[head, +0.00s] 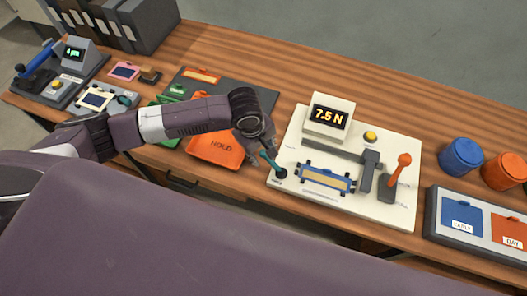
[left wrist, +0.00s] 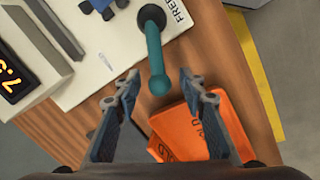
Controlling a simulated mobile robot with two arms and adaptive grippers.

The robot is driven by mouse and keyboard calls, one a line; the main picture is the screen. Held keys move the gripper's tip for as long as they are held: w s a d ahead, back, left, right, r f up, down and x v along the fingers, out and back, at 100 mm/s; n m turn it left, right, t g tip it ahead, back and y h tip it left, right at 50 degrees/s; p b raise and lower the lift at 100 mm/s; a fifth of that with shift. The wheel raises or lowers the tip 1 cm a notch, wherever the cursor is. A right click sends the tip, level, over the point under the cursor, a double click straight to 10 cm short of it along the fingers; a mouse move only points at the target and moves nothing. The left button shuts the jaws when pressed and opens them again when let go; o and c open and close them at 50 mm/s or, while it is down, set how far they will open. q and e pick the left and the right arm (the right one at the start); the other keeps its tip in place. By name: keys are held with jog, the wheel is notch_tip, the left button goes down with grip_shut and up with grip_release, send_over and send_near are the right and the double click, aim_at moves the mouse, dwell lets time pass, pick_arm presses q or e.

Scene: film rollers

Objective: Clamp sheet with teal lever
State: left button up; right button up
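The teal lever (head: 270,162) stands at the left front corner of the white machine base (head: 398,212), tilted toward the left. My left gripper (head: 262,152) is at the lever's knob end. In the left wrist view, the teal lever (left wrist: 154,50) reaches between the two spread fingers of the left gripper (left wrist: 159,78), with a gap on each side. The sheet appears to be the pale yellow strip (head: 326,178) in a blue frame on the machine. My right gripper is not in view.
The machine's display (head: 330,116) reads 7.5 N. An orange lever (head: 400,168) stands on its right side. An orange HOLD tray (head: 215,150) lies left of the machine, below the fingers in the left wrist view. Blue (head: 461,156) and orange (head: 505,170) cylinders stand right.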

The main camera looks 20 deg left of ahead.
pick_arm(q)
jog(key=shift+f, duration=0.25)
jog(key=shift+c, duration=0.2)
grip_shut()
jog(key=shift+w, duration=0.15)
